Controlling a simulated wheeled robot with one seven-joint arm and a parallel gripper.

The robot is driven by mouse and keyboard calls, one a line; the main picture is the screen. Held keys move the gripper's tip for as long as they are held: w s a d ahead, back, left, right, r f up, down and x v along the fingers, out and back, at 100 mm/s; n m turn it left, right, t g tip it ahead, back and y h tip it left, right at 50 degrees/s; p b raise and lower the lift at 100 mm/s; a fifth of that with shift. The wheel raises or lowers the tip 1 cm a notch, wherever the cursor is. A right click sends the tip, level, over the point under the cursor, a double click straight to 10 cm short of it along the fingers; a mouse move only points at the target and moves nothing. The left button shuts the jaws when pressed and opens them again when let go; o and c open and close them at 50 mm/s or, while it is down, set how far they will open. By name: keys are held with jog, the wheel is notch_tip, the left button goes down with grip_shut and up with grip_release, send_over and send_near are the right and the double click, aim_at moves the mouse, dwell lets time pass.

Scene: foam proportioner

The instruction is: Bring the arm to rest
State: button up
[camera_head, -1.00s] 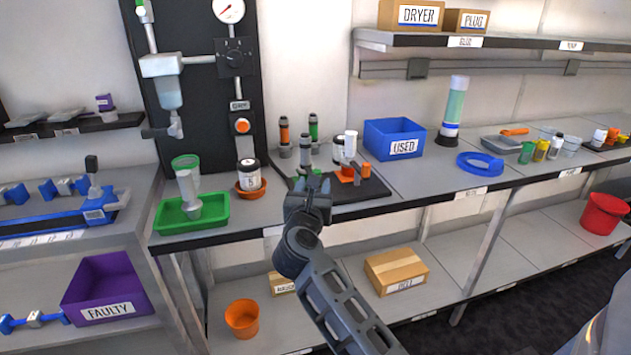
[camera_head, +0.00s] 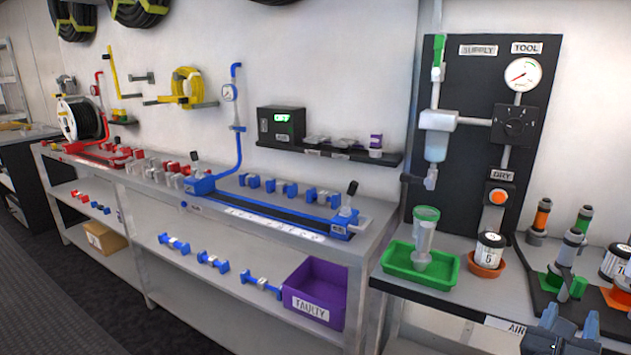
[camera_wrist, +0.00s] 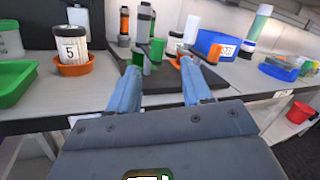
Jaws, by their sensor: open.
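My gripper (camera_wrist: 160,85) is open, with its two blue fingers apart and nothing seen between them in the wrist view. It hovers in front of the bench edge, facing a black stand (camera_head: 553,285) with orange and green cylinders. In the head view only the top of my gripper (camera_head: 565,335) shows at the bottom right corner. The rest of my arm is out of that view.
A green tray (camera_head: 398,268) and a white jar (camera_head: 488,250) in an orange dish (camera_head: 487,268) stand left of my gripper. A blue bin (camera_wrist: 203,41) is behind. A purple FAULTY bin (camera_head: 318,290) sits on a lower shelf. The floor (camera_head: 45,300) at left is clear.

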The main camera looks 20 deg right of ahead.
jog(key=s+a+m+t+y, duration=0.3)
jog(key=s+a+m+y, duration=0.6)
jog(key=a, duration=0.7)
jog(key=s+a+f+m+t+y, duration=0.1)
jog(key=s+a+m+t+y, duration=0.3)
jog(key=s+a+m+y, duration=0.5)
jog(key=s+a+m, duration=0.6)
jog(key=m, duration=0.2)
jog(key=shift+a+f+t, duration=0.25)
jog(key=shift+a+t, duration=0.05)
jog(key=shift+a, duration=0.1)
